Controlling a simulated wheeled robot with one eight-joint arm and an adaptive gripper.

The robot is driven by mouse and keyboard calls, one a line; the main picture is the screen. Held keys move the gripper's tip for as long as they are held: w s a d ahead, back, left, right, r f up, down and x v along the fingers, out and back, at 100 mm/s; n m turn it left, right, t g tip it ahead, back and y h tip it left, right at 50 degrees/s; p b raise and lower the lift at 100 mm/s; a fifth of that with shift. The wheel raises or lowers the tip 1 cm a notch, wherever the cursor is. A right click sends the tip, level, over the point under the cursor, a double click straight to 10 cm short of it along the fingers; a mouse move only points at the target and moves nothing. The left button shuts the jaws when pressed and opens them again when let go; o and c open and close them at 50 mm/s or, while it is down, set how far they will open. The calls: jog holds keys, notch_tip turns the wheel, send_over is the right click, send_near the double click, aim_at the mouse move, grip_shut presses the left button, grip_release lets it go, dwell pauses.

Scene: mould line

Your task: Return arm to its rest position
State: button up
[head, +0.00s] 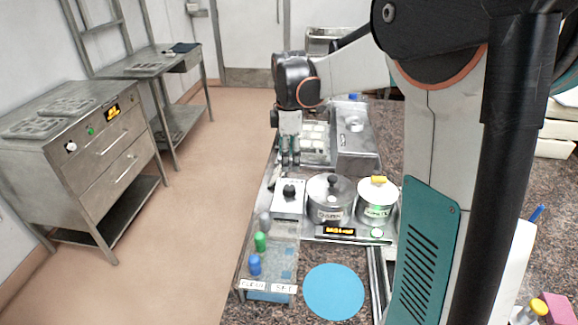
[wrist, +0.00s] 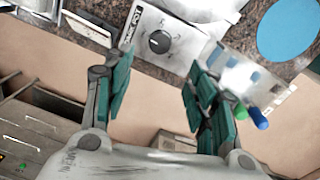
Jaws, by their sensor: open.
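My gripper (head: 290,158) hangs at the end of my arm, fingers pointing down, above the left edge of the counter in the head view. It is just behind the white box with the black knob (head: 289,191). In the wrist view my gripper (wrist: 155,95) has its two green-padded fingers spread wide with nothing between them. The knob box (wrist: 165,45) lies beyond the fingertips there. My arm reaches forward from the right side of the head view and hides part of the counter behind it.
Two lidded pots (head: 331,199) (head: 377,202) stand on a unit with a lit display. A blue disc (head: 334,291) lies in front. Green and blue bottles (head: 257,252) stand at the counter's left edge. A steel drawer cabinet (head: 85,150) stands left across open floor (head: 205,190).

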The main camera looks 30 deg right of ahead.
jog(key=shift+r, duration=0.3)
